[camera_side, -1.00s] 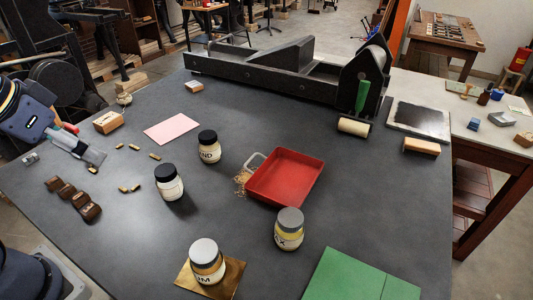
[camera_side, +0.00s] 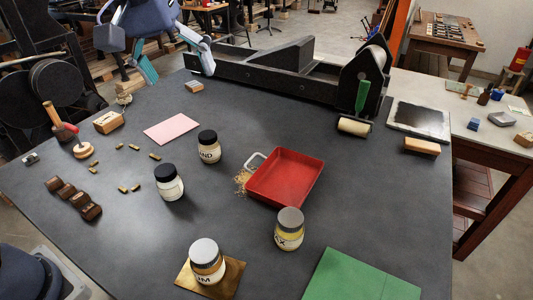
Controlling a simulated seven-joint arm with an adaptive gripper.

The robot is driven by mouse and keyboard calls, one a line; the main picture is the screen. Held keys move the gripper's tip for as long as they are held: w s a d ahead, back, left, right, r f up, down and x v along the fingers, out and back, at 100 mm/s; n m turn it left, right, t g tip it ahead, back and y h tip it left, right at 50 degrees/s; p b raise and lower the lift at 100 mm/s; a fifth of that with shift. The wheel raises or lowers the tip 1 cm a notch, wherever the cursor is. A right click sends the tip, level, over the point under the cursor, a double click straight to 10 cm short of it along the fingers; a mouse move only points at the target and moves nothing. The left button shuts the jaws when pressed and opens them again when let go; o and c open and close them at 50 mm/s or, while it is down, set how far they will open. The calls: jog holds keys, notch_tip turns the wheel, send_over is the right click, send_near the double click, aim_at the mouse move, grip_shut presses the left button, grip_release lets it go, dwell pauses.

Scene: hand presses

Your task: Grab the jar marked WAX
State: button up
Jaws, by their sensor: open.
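A jar with a grey lid (camera_side: 289,229) stands upright on the dark table, right of centre and in front of the red tray. Its label is turned partly away; its visible end reads X, which fits WAX. Other jars stand upright: one whose label ends in ND (camera_side: 209,148), a black-lidded one (camera_side: 169,182) with its label mostly turned away, and one ending in UM (camera_side: 207,262) on a brass plate. My gripper (camera_side: 179,74) is open and empty above the table's far left edge, well away from the X jar.
The red tray (camera_side: 285,178) with a metal handle lies just behind the X jar. A green sheet (camera_side: 360,277) lies in front right. The long dark press (camera_side: 270,70) lines the back edge. Bare table lies left of the X jar.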

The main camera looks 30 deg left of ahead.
jog(key=w+d+f+g, duration=0.2)
jog(key=w+d+f, duration=0.25)
jog(key=d, duration=0.55)
jog(key=m+g, duration=0.1)
jog(key=m, duration=0.2)
send_over(291, 217)
notch_tip(291, 217, down, 10)
jog(key=shift+y, duration=0.4)
jog(key=f, duration=0.6)
jog(key=a+f, duration=0.1)
jog(key=f, duration=0.3)
jog(key=shift+w, duration=0.15)
jog(key=f, duration=0.3)
jog(key=d+f, duration=0.1)
jog(key=f, duration=0.1)
jog(key=shift+f, duration=0.35)
jog(key=c, duration=1.4)
jog(key=shift+r, duration=0.2)
jog(key=shift+c, duration=0.2)
